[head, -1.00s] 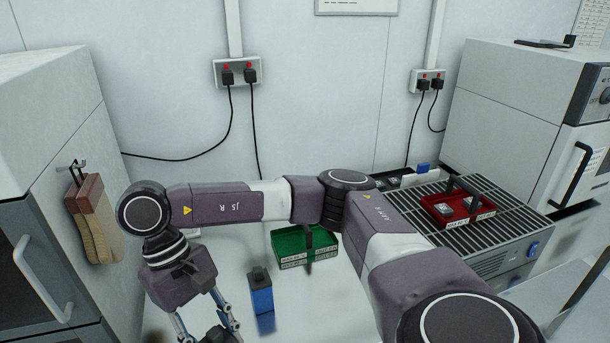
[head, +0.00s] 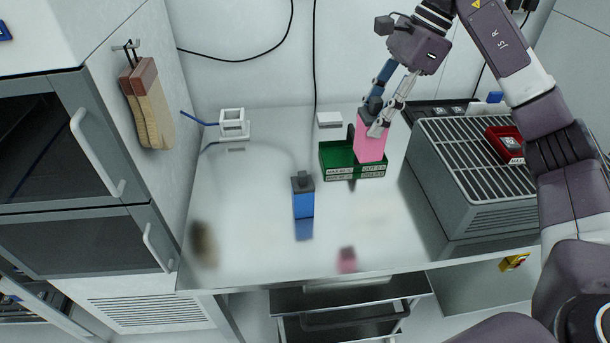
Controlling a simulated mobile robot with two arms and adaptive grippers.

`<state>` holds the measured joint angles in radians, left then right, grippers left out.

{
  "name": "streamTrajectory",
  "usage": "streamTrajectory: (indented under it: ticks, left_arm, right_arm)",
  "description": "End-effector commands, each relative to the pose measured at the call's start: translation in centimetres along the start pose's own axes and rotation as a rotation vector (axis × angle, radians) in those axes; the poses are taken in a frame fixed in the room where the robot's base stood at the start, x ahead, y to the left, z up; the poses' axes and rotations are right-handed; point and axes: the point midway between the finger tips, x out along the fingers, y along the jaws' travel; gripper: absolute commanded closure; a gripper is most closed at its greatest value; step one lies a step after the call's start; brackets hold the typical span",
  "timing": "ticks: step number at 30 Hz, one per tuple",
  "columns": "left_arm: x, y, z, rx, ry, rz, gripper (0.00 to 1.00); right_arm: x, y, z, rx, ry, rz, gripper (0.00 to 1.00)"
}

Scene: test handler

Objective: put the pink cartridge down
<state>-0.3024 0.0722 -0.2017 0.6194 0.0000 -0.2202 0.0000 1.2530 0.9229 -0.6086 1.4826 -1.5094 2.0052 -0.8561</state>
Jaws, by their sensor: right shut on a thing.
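The pink cartridge (head: 369,145) is upright in the jaws of my right gripper (head: 378,122), which is shut on its dark top. It shows over the right part of the green tray (head: 352,172) and hides part of the tray's inside. The tray's front labels show below it. I cannot tell whether its base touches the tray floor. A blurred pink reflection lies lower on the shiny bench. My left gripper is out of view.
A blue cartridge (head: 303,203) with a grey top stands on the white bench (head: 250,245), left of the tray. A grated grey unit (head: 465,165) bearing a red tray (head: 502,147) is at right. The bench front is mostly clear.

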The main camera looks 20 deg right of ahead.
Motion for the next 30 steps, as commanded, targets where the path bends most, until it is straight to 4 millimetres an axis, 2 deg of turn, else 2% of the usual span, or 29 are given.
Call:
streamTrajectory:
  ticks: [2,5,8,22,26,30]
  left_arm:
    - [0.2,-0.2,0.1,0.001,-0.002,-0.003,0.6]
    - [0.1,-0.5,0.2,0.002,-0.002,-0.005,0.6]
    - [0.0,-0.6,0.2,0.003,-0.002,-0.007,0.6]
    - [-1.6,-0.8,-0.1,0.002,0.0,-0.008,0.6]
    - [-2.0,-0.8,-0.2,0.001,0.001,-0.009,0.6]
    - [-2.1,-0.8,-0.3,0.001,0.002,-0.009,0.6]
  right_arm:
    - [-0.5,-0.3,-0.4,0.046,-0.001,-0.02,0.94]
    - [0.0,-0.4,-0.9,0.074,0.002,-0.027,0.94]
    - [1.6,-0.3,-1.6,0.078,0.003,-0.026,0.94]
    - [11.5,-0.2,-5.6,0.074,0.003,-0.024,0.94]
    - [13.3,-0.3,-6.4,0.073,0.001,-0.027,0.94]
    - [14.2,-0.4,-6.7,0.071,0.001,-0.028,0.94]
